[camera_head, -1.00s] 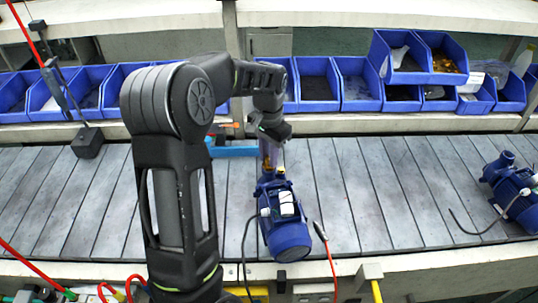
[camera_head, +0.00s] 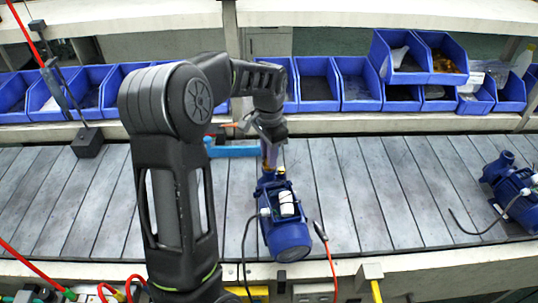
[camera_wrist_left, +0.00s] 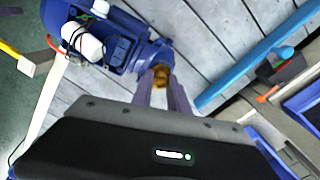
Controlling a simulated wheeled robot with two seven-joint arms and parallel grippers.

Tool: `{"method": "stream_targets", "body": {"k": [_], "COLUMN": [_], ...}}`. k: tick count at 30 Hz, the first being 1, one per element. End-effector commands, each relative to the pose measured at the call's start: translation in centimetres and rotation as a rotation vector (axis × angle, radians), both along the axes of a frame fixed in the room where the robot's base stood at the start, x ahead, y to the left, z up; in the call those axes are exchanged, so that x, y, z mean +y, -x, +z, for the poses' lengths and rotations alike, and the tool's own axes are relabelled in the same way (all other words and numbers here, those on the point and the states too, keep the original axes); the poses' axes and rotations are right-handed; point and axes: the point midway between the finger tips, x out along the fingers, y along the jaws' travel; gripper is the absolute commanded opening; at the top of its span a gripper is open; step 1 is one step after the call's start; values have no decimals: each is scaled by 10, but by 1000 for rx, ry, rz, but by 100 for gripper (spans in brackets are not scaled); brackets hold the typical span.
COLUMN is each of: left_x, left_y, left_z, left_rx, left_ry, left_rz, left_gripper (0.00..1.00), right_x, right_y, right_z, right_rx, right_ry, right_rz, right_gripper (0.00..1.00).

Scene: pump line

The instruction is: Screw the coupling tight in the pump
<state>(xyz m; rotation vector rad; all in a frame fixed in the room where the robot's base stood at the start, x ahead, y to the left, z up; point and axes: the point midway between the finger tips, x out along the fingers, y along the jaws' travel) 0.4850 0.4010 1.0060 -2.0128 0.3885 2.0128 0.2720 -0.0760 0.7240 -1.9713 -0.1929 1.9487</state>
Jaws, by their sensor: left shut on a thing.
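The blue pump (camera_head: 284,232) lies on the slatted conveyor in the middle of the head view, its motor end toward me and its port end away. It also shows at the upper left of the left wrist view (camera_wrist_left: 120,40). The brass coupling (camera_wrist_left: 161,75) is at the pump's port, between the fingertips of my left gripper (camera_wrist_left: 162,88). The gripper (camera_head: 270,165) is shut on the coupling. In the head view the fingers and wrist largely hide the coupling, and its thread cannot be seen. My right gripper is in neither view.
A second blue pump (camera_head: 512,190) with a black cable stands at the right. A light blue bar (camera_head: 232,149) lies behind my gripper. Blue bins (camera_head: 318,88) line the back shelf. A red-cabled probe (camera_head: 320,231) is beside the pump. The conveyor between the pumps is mostly clear.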

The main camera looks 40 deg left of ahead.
Motion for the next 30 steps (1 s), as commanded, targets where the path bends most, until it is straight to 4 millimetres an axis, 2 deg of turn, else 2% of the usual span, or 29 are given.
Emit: {"method": "stream_targets", "body": {"k": [4,11,20,27,30], "left_x": [0,0,0,0,0], "left_y": [0,0,0,0,0], "left_z": [0,0,0,0,-1], "left_rx": [0,0,0,0,0], "left_ry": [1,1,1,1,1], "left_rz": [-59,-289,-313,-550,-600], "left_gripper": [0,0,0,0,0], "right_x": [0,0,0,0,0], "right_y": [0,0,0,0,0], "right_z": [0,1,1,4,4], "right_rx": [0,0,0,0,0], "right_ry": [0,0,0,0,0], "right_rz": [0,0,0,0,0], "right_gripper": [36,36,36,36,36]}}
